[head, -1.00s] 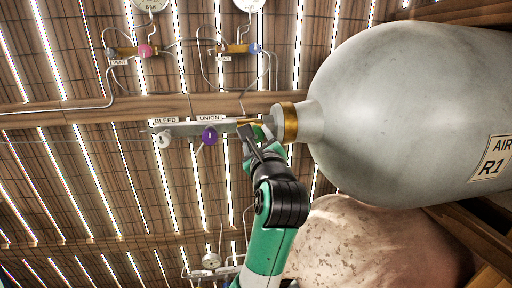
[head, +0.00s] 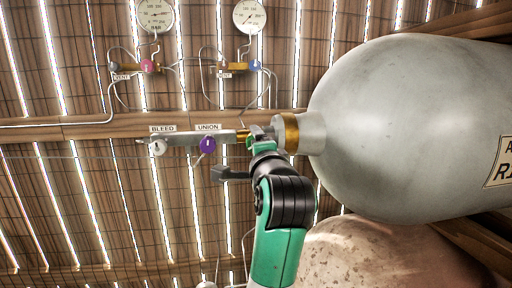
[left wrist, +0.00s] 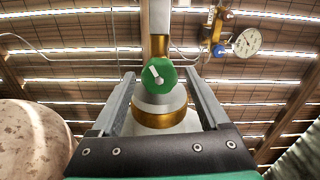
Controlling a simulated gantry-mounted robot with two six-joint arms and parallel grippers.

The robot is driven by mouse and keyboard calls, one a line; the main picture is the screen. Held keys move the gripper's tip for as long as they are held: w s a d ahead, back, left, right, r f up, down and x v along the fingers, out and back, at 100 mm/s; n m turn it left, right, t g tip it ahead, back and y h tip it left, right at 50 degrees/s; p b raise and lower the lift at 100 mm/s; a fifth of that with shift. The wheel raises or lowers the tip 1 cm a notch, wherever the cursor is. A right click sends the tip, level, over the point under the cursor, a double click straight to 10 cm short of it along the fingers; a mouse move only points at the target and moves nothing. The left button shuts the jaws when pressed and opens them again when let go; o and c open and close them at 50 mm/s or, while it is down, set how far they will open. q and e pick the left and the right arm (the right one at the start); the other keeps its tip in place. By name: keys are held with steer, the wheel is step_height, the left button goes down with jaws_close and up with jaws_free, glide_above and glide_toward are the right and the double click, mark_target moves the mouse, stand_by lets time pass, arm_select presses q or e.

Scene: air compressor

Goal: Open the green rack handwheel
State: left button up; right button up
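The green handwheel (left wrist: 159,75) is a round knob with a pale pointer-like mark on its face. It sits on the brass and grey neck of the grey cylinder (head: 400,125). In the head view its green rim (head: 256,146) shows only partly behind my gripper. My left gripper (left wrist: 160,82) is open, with one finger on either side of the handwheel in the left wrist view and visible gaps between. In the head view my left gripper (head: 242,155) is at the cylinder's neck. My right gripper is not in view.
A metal bar left of the neck carries a purple knob (head: 208,145) under a UNION label and a white knob (head: 157,148) under a BLEED label. Gauges (head: 250,16) and thin pipes are on the slatted wall above. A speckled, rusty tank (head: 375,250) lies below the cylinder.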

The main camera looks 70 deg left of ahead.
arm_select(q)
steer(key=shift+b+v, duration=0.4)
steer(key=shift+v, duration=2.6)
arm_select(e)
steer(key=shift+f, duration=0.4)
